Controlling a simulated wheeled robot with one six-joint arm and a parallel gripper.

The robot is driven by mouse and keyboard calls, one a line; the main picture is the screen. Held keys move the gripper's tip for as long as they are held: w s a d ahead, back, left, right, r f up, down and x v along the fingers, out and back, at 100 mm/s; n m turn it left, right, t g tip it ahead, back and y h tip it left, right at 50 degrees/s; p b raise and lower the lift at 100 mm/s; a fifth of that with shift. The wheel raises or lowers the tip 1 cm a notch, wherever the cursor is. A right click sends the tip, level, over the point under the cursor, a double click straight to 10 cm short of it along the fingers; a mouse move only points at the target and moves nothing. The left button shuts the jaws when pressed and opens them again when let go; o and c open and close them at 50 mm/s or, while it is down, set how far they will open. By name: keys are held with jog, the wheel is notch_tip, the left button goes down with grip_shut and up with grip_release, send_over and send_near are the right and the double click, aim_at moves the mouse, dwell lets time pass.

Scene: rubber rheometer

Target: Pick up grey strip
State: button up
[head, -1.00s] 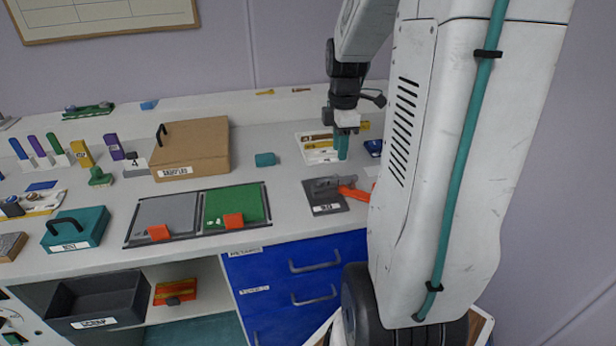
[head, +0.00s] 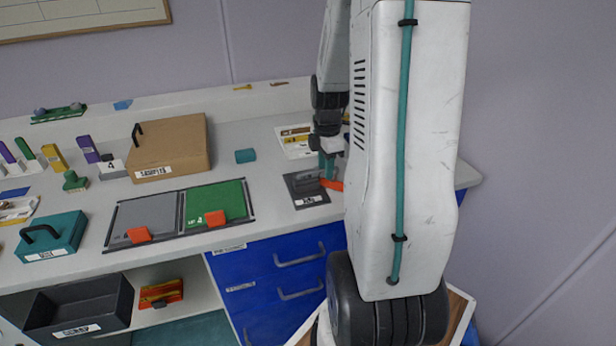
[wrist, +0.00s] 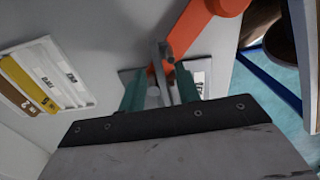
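My gripper (head: 327,167) reaches down beside the dark grey mat with a white label (head: 306,191), partly hidden by my arm. In the wrist view its two teal fingers (wrist: 160,92) are apart. A narrow grey piece (wrist: 163,62) shows between and beyond them, next to an orange handle (wrist: 188,38); I cannot tell whether the fingers touch it. On the mat in the head view lies a grey piece (head: 306,180), with the orange part (head: 332,184) to its right. I cannot tell for sure which grey piece is the grey strip.
A white tray with yellow and brown strips (wrist: 44,78) lies left of the fingers; it also shows at the back (head: 294,141). Blue drawers (head: 275,262) are below.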

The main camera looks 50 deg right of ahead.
grip_shut()
